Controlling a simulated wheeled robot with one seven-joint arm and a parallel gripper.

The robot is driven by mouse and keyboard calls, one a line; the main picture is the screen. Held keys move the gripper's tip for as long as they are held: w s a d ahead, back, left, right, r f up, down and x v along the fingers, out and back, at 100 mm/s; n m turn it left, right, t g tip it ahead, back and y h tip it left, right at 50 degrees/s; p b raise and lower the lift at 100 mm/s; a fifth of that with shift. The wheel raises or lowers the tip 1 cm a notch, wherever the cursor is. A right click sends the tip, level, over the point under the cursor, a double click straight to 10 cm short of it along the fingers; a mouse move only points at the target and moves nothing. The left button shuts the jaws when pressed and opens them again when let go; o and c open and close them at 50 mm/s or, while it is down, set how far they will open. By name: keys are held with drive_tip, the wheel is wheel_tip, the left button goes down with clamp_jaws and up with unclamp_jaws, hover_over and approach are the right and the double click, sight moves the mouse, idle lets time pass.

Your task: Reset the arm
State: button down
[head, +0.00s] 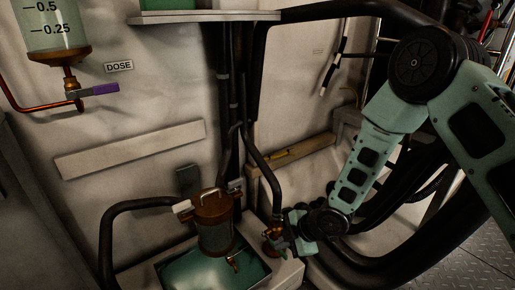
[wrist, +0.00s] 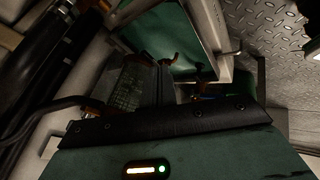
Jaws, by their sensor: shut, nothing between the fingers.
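My arm comes in from the right in the head view. It reaches down to my gripper (head: 283,243), low in the middle, beside a small brass fitting under a black hose. The gripper is shut and holds nothing I can see. Its fingertips are small and dark there, and I cannot tell whether they touch the fitting. A copper-capped strainer canister (head: 216,228) stands just left of the gripper, apart from it. The wrist view shows the canister's mesh body (wrist: 132,88) close by, beyond a dark bar and a green housing.
The canister stands over a green-bottomed tray (head: 174,281). Thick black hoses (head: 106,240) run left, behind and right of it. A shelf (head: 205,17) juts out above. Metal floor plate (wrist: 265,35) lies right.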

drive_tip(key=s+r+m+h, duration=0.3)
drive_tip(key=s+r+m, duration=0.35)
drive_tip(key=r, duration=0.75)
drive_tip(key=s+d+r+m+g+h, duration=0.1)
drive_tip(key=s+d+r+m, duration=0.1)
drive_tip(key=s+r, duration=0.35)
drive_tip(key=s+d+r+m+g+h+p, duration=0.1)
drive_tip(key=s+d+r+m, duration=0.15)
drive_tip(key=s, duration=0.55)
drive_tip(key=s+d+r+m+g+h, duration=0.1)
drive_tip(key=s+r+m, duration=0.1)
drive_tip(key=s+r, duration=0.35)
wheel_tip(320, 180, up, 33)
drive_tip(key=s+p, duration=0.1)
drive_tip(key=p, duration=3.4)
drive_tip(key=shift+s, duration=0.25)
